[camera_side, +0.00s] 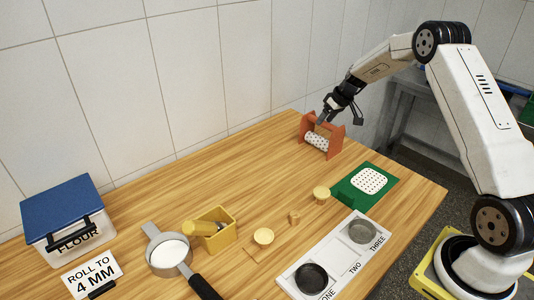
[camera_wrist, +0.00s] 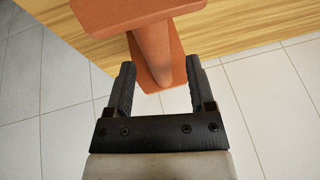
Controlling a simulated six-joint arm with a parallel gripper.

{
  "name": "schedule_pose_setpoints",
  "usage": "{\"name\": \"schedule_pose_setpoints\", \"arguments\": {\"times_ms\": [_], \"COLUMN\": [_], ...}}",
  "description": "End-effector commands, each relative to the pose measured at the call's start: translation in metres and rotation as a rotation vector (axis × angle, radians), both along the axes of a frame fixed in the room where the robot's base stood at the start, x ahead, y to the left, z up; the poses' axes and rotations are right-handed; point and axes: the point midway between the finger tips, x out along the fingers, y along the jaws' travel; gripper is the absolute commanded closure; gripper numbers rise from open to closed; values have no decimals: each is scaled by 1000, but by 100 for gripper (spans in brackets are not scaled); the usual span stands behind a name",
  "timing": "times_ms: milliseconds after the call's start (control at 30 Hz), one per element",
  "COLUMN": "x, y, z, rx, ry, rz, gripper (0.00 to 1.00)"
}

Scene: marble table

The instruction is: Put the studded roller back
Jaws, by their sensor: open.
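The studded roller (camera_side: 317,141), white with dark spots, lies across the orange-red stand (camera_side: 336,141) at the back of the wooden table, between its two end plates. My gripper (camera_side: 325,119) is open, just above and behind the roller at the stand. In the wrist view my open fingers (camera_wrist: 160,75) frame an orange-red bar (camera_wrist: 152,48) between the stand's plates (camera_wrist: 140,12). Nothing is clearly clamped, and I cannot tell whether the fingers touch the bar. The white roller surface does not show in the wrist view.
A green board (camera_side: 350,197) with a dotted white sheet (camera_side: 369,180) lies in front of the stand. A labelled white board (camera_side: 335,265) holds two round cups. A yellow box (camera_side: 220,238), a sieve (camera_side: 168,252) and a flour tub (camera_side: 65,220) stand left. The tiled wall is close behind.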

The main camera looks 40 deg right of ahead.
Motion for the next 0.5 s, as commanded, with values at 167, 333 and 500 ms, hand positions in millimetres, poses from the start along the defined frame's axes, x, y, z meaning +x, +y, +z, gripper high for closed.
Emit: {"name": "schedule_pose_setpoints", "arguments": {"times_ms": [167, 333, 500], "x": [-7, -14, -17], "y": [-8, -11, -12], "z": [25, 40, 46], "rx": [-2, -1, 0], "ry": [-2, -1, 0], "rz": [-1, -1, -1], "gripper": [31, 31, 31]}}
